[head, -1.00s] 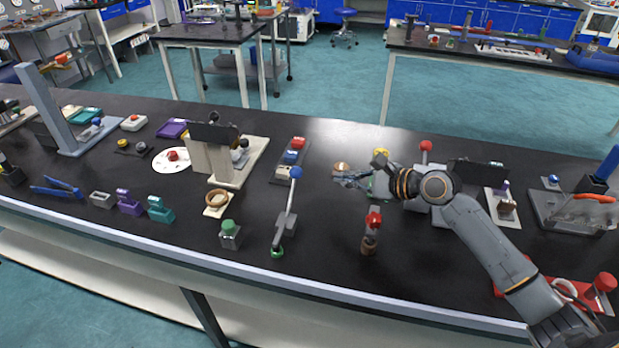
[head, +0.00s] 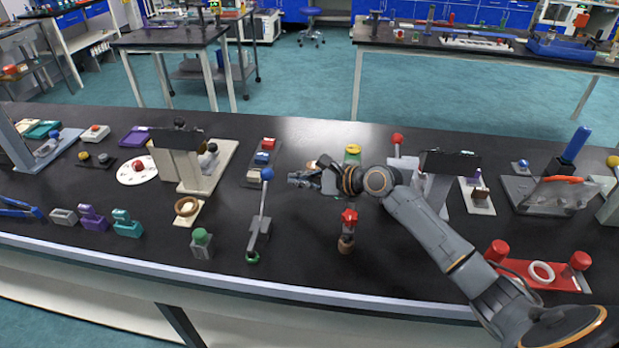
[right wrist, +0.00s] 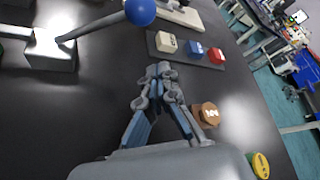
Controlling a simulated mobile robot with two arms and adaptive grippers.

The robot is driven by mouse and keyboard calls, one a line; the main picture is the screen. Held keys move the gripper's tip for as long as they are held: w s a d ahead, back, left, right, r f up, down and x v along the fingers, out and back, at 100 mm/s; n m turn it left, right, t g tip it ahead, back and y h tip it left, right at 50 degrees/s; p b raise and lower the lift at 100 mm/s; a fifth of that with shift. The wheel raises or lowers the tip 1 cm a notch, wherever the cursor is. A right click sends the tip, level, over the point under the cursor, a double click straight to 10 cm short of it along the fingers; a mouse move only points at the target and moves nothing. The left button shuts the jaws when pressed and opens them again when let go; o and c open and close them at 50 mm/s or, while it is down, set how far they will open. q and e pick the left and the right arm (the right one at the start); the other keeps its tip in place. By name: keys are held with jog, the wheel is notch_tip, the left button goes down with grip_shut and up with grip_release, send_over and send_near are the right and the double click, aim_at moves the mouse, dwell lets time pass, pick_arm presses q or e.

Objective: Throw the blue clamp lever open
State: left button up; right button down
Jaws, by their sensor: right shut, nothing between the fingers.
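The clamp lever is a grey arm with a blue ball knob (head: 267,174) on top, rising from a grey base (head: 259,235) near the front of the bench. In the right wrist view the blue knob (right wrist: 139,11) is at the top, and the arm slopes down left to a pale block (right wrist: 50,50). My right gripper (head: 291,179) is just right of the knob in the head view, apart from it. Its fingers (right wrist: 160,72) are shut and empty in the right wrist view. My left gripper is out of view.
A panel with white, blue and red buttons (head: 262,158) lies behind the lever. A brown hexagonal piece (right wrist: 208,114) and a yellow-topped jar (head: 353,154) are near my right gripper. A red-topped post (head: 348,217) stands right of the lever, a green-topped block (head: 201,241) left.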

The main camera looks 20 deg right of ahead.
aim_at(264, 194)
jog(key=x, duration=0.4)
jog(key=shift+s+a+r+p, duration=0.25)
jog(key=shift+a+r+p, duration=0.2)
jog(key=shift+r+p, duration=0.1)
jog(key=shift+s+a+r+p, duration=0.25)
jog(key=shift+a+r+p, duration=0.25)
jog(key=shift+r, duration=0.1)
jog(key=shift+s+a+r, duration=0.15)
jog(key=shift+s+r, duration=0.15)
jog(key=shift+w+f, duration=0.1)
